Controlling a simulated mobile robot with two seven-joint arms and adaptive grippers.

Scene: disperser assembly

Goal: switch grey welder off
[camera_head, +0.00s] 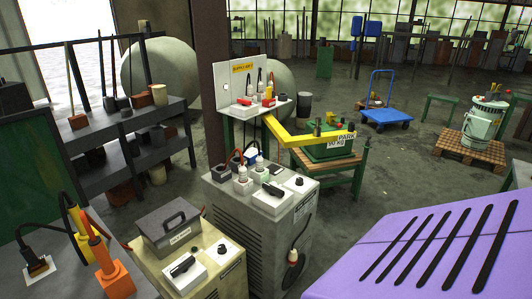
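The grey welder (256,228) stands in the middle of the view, a boxy cabinet with a vented side. On its top front edge are a white plate with a black switch lever (273,189) and, to the right, a white plate with a round black knob (299,182). The lever lies tilted; I cannot tell whether that is on or off. Sockets with upright plugs (241,174) stand behind the switch. A cable with a plug (293,256) hangs on its right side. Neither of my grippers shows in the view.
A beige welder (205,275) with its own switch and knob stands front left, a grey handled box (168,230) on it. A purple slotted housing (430,245) fills the lower right. A table with orange and yellow plugs is at left. Floor right of the grey welder is partly clear.

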